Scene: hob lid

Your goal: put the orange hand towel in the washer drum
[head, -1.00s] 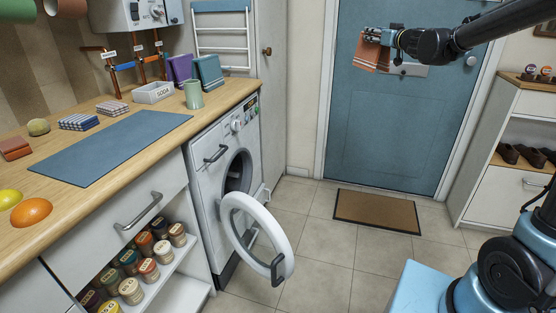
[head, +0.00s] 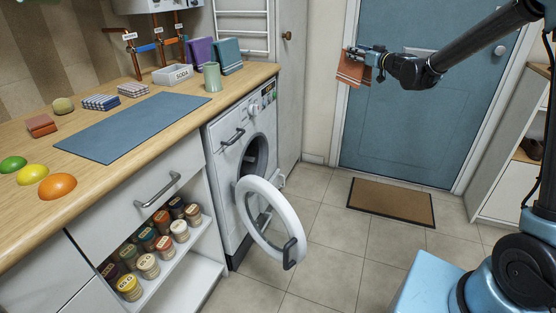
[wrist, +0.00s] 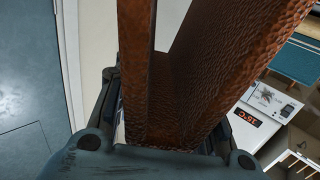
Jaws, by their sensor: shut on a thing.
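My gripper (head: 366,56) is shut on the orange hand towel (head: 351,72), in the air in front of the blue door. The towel hangs down from the fingers in the head view. In the wrist view the orange-brown towel (wrist: 205,75) fills the middle, in folds, and hides much of the fingers. The washer (head: 228,152) stands under the right end of the worktop. Its round door (head: 244,196) is swung open toward the room. The dark drum opening (head: 258,152) shows behind it, well below and left of my gripper. The inside of the drum is mostly dark.
An open shelf of jars (head: 150,266) is left of the washer. Tiled floor is clear around a brown doormat (head: 390,202).

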